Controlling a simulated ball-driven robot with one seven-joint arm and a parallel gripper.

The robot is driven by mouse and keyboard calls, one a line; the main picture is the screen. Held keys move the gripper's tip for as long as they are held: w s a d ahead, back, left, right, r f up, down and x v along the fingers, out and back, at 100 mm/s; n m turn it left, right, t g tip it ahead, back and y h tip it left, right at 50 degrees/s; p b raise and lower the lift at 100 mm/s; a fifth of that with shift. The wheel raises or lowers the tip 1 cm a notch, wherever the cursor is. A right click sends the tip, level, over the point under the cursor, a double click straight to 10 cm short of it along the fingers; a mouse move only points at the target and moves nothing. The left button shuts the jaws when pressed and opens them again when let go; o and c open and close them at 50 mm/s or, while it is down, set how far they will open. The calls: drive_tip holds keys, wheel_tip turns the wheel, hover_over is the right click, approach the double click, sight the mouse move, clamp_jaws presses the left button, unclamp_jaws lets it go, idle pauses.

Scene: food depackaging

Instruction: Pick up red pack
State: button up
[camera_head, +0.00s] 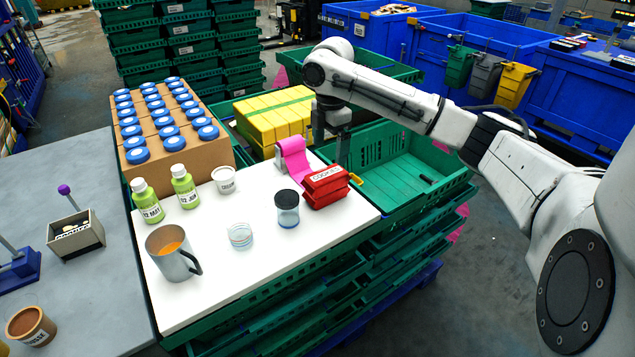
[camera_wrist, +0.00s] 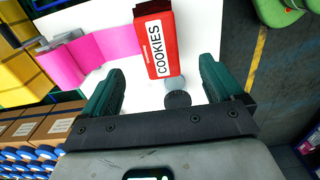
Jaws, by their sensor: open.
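The red pack (camera_head: 326,187), lettered "COOKIES" on a white label, lies on the white board (camera_head: 205,301) near its right edge. My gripper (camera_head: 341,150) is above and behind the pack, pointing down. In the wrist view my gripper (camera_wrist: 158,90) has its two green fingers wide apart with nothing between them.
A pink strip (camera_head: 293,160) stands left of the pack. A dark-lidded jar (camera_head: 287,208) stands close in front. A clear cup (camera_head: 240,236), a metal mug (camera_head: 172,254) and green bottles (camera_head: 184,186) are further left. An open green crate (camera_head: 415,205) lies to the right.

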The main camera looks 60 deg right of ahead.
sight(329, 172)
wheel_tip(329, 172, down, 10)
drive_tip(key=shift+d+r+p, duration=0.15)
drive_tip(key=shift+r+p, duration=0.05)
drive_tip(key=shift+p, duration=0.8)
drive_tip(key=shift+c, duration=0.2)
drive_tip(key=c, duration=1.1)
drive_tip(key=shift+r, duration=0.15)
drive_tip(key=shift+c, duration=0.2)
